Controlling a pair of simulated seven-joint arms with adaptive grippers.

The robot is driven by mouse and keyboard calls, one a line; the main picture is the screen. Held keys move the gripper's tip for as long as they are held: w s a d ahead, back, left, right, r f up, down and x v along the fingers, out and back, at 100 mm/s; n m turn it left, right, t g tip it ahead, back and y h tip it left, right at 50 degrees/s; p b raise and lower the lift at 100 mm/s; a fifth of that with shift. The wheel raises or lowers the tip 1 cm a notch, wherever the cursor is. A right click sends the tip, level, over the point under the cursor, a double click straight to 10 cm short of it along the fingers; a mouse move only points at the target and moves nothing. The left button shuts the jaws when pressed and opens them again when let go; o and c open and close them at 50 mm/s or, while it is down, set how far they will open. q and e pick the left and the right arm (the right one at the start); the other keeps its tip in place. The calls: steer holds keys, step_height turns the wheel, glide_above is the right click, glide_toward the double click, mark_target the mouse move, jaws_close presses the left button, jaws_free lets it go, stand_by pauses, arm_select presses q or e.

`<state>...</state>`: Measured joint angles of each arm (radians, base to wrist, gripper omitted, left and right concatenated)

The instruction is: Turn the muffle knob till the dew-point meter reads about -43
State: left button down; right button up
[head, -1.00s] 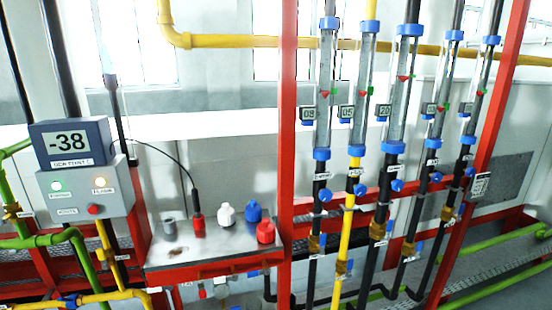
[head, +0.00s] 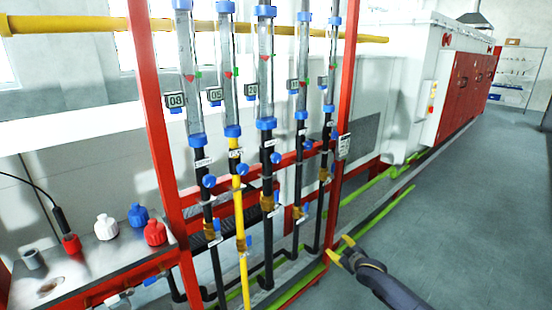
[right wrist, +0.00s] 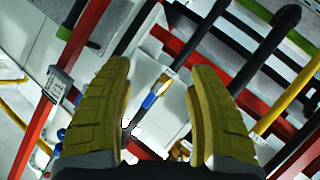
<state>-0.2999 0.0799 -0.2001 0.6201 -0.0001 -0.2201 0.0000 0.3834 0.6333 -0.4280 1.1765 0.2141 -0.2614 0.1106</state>
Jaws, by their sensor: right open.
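A row of several clear flow tubes with blue end fittings stands in a red frame. Blue knobs sit below them, including the first tube's knob (head: 209,181), the yellow pipe's knob (head: 242,170), the middle tube's knob (head: 275,158) and one further right (head: 303,157). Their name labels are too small to read, so I cannot tell which is the muffle knob. The dew-point meter is out of view now. My right gripper (head: 341,248) is open and empty, right of the pipes and low over the floor. In the right wrist view its yellow fingers (right wrist: 160,115) are wide apart.
The red frame's left post (head: 158,110) and right post (head: 346,105) flank the tubes. A metal shelf (head: 95,262) with red, blue and white caps is at lower left. Green pipes run low behind my gripper. The grey floor (head: 450,220) at right is clear.

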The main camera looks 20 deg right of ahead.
mark_target(278, 158)
steer(key=w+a+r+n+t+y, duration=0.1)
steer(key=a+r, duration=0.1)
steer(key=r, duration=0.9)
steer(key=w+a+r+t+y, duration=0.1)
steer(key=a+r+y, duration=0.1)
steer(key=r, duration=0.8)
steer(key=w+a+r+n+t+y, duration=0.1)
steer(key=w+a+r, duration=0.1)
steer(key=r, duration=0.9)
steer(key=s+a+r+m+y, duration=0.1)
steer(key=s+a+r+y, duration=0.15)
steer(key=s+a, duration=0.2)
steer(key=s+a+r+y, duration=0.2)
steer(key=s+a+r, duration=0.15)
steer(key=a, duration=0.25)
steer(key=x, duration=1.8)
steer(key=shift+w+d+f, duration=0.1)
steer(key=shift+d, duration=0.1)
jaws_close()
